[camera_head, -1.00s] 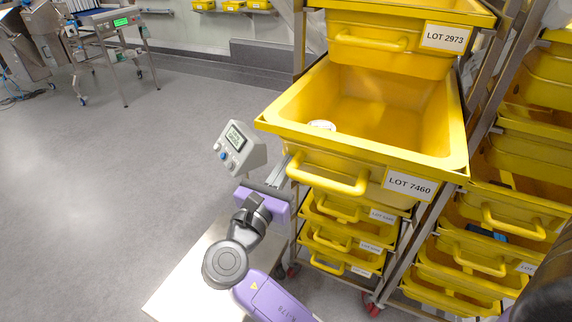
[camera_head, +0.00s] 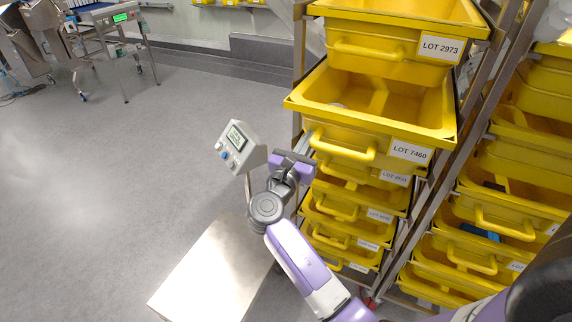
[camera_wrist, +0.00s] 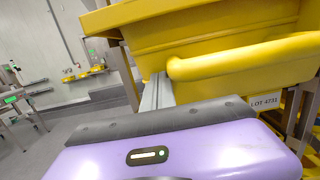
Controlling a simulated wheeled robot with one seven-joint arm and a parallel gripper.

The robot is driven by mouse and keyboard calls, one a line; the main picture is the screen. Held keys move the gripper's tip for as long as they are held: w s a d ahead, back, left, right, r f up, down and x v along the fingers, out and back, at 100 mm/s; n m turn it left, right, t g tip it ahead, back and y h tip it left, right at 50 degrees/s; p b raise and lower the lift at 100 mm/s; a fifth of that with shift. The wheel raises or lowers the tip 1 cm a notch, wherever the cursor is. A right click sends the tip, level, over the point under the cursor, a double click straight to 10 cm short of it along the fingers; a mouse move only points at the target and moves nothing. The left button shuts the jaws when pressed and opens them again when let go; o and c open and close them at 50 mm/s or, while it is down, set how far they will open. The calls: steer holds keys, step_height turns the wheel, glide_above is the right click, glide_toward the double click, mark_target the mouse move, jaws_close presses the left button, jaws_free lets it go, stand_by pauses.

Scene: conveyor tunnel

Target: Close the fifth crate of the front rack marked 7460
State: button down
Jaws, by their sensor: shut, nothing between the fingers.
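The yellow crate marked LOT 7460 (camera_head: 368,142) sits in the front rack, under the LOT 2973 crate. It still sticks out toward me, with part of its open inside showing and a small white item (camera_head: 337,105) in it. Its handle bar (camera_head: 343,148) faces me. My gripper (camera_head: 307,141) is shut and empty at the crate's left front, beside the handle's left end. In the wrist view, the closed fingers (camera_wrist: 156,92) reach up to the crate's front wall beside the handle (camera_wrist: 240,58); their tips are hard to see, so contact is unclear.
The LOT 2973 crate (camera_head: 395,62) is directly above. Several crates are stacked below, the LOT 4731 label (camera_wrist: 266,102) showing on one. Another rack of yellow crates (camera_head: 500,222) stands right. A grey display box (camera_head: 240,146) is close left of my gripper. Open floor lies left.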

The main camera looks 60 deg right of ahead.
steer(key=d, duration=0.8)
steer(key=w+d, duration=0.1)
steer(key=d, duration=0.3)
steer(key=shift+d, duration=0.7)
steer(key=shift+r, duration=0.1)
steer(key=shift+d+r, duration=0.1)
steer(key=shift+d, duration=0.05)
